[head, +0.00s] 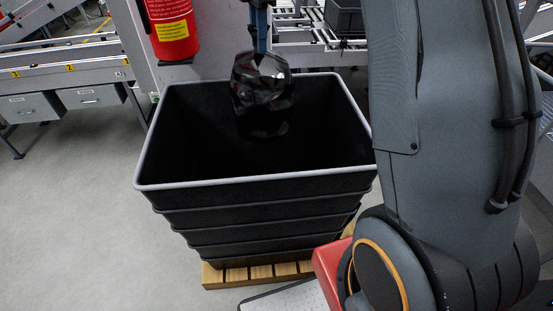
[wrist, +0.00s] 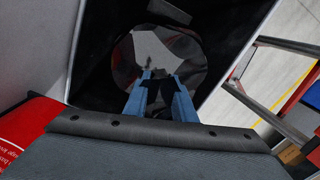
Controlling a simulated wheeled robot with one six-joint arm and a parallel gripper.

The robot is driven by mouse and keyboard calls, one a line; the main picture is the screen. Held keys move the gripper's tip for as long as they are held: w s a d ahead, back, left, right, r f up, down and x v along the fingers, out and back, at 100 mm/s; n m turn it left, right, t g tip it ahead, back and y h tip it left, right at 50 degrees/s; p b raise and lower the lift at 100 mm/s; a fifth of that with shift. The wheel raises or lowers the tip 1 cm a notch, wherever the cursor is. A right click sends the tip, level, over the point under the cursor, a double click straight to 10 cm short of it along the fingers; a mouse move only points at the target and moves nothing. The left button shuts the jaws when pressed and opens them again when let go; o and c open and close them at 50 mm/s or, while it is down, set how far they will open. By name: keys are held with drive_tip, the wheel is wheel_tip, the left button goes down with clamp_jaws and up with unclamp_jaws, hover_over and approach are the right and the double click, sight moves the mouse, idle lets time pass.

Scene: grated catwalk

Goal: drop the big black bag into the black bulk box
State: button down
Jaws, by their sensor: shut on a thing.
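The black bulk box (head: 262,205) stands in the middle of the head view, open at the top with a light grey rim. The big black bag (head: 262,85) is a shiny, faceted dark bundle hanging over the box's opening, near its far side. My gripper (head: 260,50) is above the bag and shut on its top. In the wrist view, the blue fingers of my gripper (wrist: 158,88) meet at the bag (wrist: 190,65), with the dark inside of the box (wrist: 95,70) around it. The box's floor is too dark to make out.
The box rests on a wooden pallet (head: 262,273). A red fire extinguisher (head: 172,30) is just behind its far left edge. Roller conveyors (head: 305,35) stand behind, and a bench with grey drawers (head: 90,95) is at left. Grey floor (head: 80,220) is clear at left.

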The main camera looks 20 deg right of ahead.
sight(260, 58)
drive_tip(key=shift+f, duration=2.8)
drive_tip(key=c, duration=1.4)
unclamp_jaws()
drive_tip(key=shift+s, duration=0.1)
drive_tip(key=shift+r+b, duration=1.7)
drive_tip(key=shift+r, duration=2.2)
